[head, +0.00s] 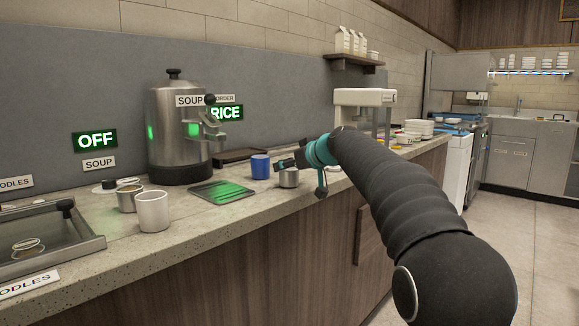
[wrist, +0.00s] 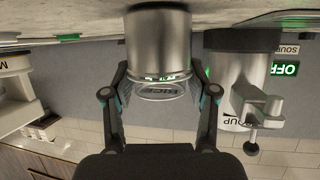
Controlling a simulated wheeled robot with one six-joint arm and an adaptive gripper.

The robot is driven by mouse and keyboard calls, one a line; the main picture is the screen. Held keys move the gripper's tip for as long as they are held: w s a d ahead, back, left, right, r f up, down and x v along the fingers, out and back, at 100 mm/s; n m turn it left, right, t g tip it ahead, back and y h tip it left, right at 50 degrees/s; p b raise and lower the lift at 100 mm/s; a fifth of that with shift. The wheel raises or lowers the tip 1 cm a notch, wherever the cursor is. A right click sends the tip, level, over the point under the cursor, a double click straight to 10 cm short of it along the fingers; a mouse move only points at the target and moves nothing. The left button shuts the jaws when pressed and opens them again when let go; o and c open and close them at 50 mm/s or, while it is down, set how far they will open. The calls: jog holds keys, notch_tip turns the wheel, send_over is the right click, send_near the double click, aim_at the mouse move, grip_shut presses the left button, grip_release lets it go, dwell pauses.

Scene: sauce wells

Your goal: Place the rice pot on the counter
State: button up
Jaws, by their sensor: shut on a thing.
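The rice pot appears to be the small steel pot (head: 289,179) at the middle of the counter (head: 235,215). In the wrist view, which is upside down, the pot (wrist: 158,40) stands upright between the fingers. My gripper (head: 283,163) is shut on it, with one finger on each side in the wrist view (wrist: 160,72). The pot's base is at the counter surface; I cannot tell whether it fully rests there. The far side of the pot is hidden.
A blue cup (head: 260,167) stands just left of the pot. A green-lit pad (head: 222,192) lies in front of the steel soup urn (head: 180,135). A white cup (head: 152,211) and a metal cup (head: 128,199) stand further left. A white machine (head: 364,98) is behind, right.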

jog(key=shift+f, duration=0.2)
jog(key=o, duration=1.3)
jog(key=shift+o, duration=0.2)
jog(key=shift+r, duration=0.1)
jog(key=shift+r, duration=0.15)
jog(key=b+v, duration=0.2)
jog(key=v, duration=1)
jog(key=s+d+f+m+g+h, duration=0.1)
jog(key=s+d+f, duration=0.4)
jog(key=s+f, duration=0.5)
jog(key=s+d+f+m+g+h, duration=0.2)
jog(key=s+d+f+m+h, duration=0.2)
jog(key=s+f, duration=0.6)
jog(key=s+d+f+m+g+h, duration=0.1)
jog(key=s+d+f+m+h, duration=0.2)
jog(key=s, duration=1.8)
jog(key=d+f, duration=0.3)
jog(key=f, duration=0.5)
jog(key=shift+g+h, duration=0.3)
jog(key=shift+h, duration=0.1)
